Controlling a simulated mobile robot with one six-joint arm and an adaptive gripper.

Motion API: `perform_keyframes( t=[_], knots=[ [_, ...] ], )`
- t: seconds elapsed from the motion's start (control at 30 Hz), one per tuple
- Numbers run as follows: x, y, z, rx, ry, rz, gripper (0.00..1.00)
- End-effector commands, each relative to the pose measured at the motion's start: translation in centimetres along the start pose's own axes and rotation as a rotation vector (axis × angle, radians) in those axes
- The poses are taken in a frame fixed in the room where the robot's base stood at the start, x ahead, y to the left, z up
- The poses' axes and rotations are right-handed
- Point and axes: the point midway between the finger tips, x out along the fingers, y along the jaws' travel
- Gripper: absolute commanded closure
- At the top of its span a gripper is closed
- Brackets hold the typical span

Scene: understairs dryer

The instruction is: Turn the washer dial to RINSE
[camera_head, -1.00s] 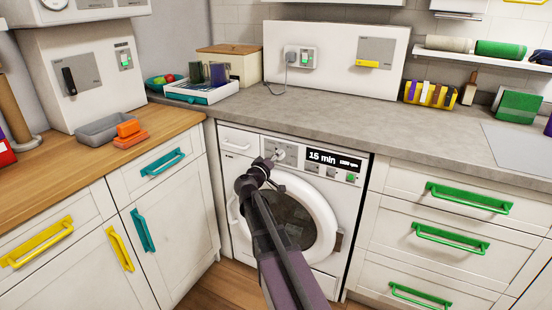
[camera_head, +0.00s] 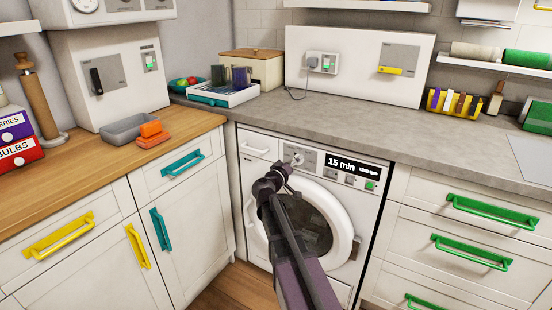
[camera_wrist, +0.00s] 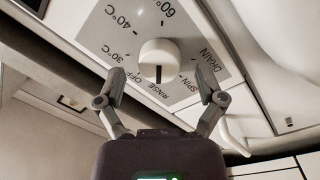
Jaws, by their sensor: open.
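The white washer dial (camera_wrist: 159,60) sits on a grey panel in the wrist view, ringed by labels 30°C, 40°C, 60°C, DRAIN, SPIN, RINSE and OFF. Its dark pointer line faces the bottom of the picture, toward the RINSE label (camera_wrist: 159,90). My gripper (camera_wrist: 160,84) is open, with one fingertip on each side below the dial, apart from it and with nothing between them. In the head view, my gripper (camera_head: 284,168) is just in front of the washer's (camera_head: 256,170) upper left panel, by the dial (camera_head: 298,159). The washer display (camera_head: 354,166) reads 15 min.
The round washer door (camera_head: 345,225) is shut, below and right of my gripper. The grey worktop (camera_head: 300,112) lies above the washer. Teal-handled (camera_head: 183,164) and green-handled (camera_head: 490,209) cabinets flank it. A grey tray (camera_head: 133,128) and orange sponge-like blocks (camera_head: 152,132) lie on the wooden counter.

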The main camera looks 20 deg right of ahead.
Motion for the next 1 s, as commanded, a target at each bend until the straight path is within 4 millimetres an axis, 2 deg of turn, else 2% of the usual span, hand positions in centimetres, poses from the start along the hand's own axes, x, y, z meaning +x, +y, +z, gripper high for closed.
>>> perform_keyframes(
  t=[0.97, 1.0],
  knots=[
    [-0.01, 0.24, -0.07, 0.679, -0.044, -0.009, 0.12],
    [-0.76, 0.27, -0.01, 0.683, -0.044, -0.01, 0.12]
  ],
)
